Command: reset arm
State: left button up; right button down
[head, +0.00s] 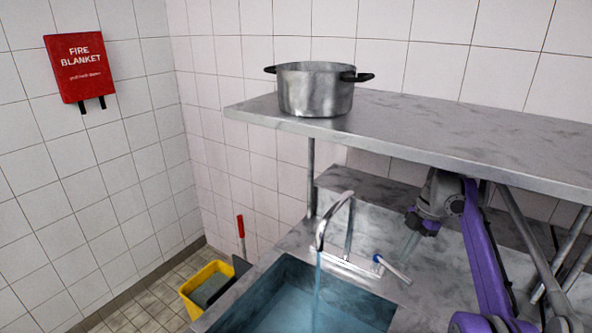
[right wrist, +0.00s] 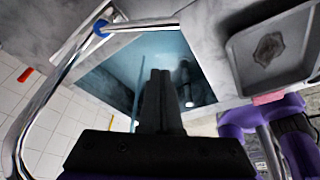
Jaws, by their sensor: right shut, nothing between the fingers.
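My right gripper (head: 407,246) hangs under the shelf on the purple arm, above the back right of the sink area and to the right of the tap. In the right wrist view its fingers (right wrist: 160,75) are together and empty, seen against the sink. The chrome tap (head: 333,212) is left of the gripper, and its lever with a blue end (head: 393,268) is just below. A stream of water runs from the spout into the sink (head: 262,279). My left gripper is not in view.
A steel shelf (head: 450,130) spans above my right arm and carries a two-handled pot (head: 315,92). A grey tray (right wrist: 230,60) sits beside the sink. A yellow bucket (head: 193,290) stands on the floor at left. A red fire blanket (head: 78,67) hangs on the wall.

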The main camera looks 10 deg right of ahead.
jog(key=s+a+m+t+h, duration=0.1)
jog(key=s+a+m, duration=0.3)
jog(key=a, duration=0.3)
jog(key=s+a+m+t+h, duration=0.1)
jog(key=s+a+m+h, duration=0.1)
jog(key=s+a+m, duration=0.4)
jog(key=s+a+f+m+t, duration=0.4)
jog(key=s+a+f+m, duration=0.5)
jog(key=s+f, duration=0.3)
jog(key=shift+s+a+h, duration=0.3)
jog(key=shift+s+a, duration=0.35)
jog(key=shift+s, duration=0.4)
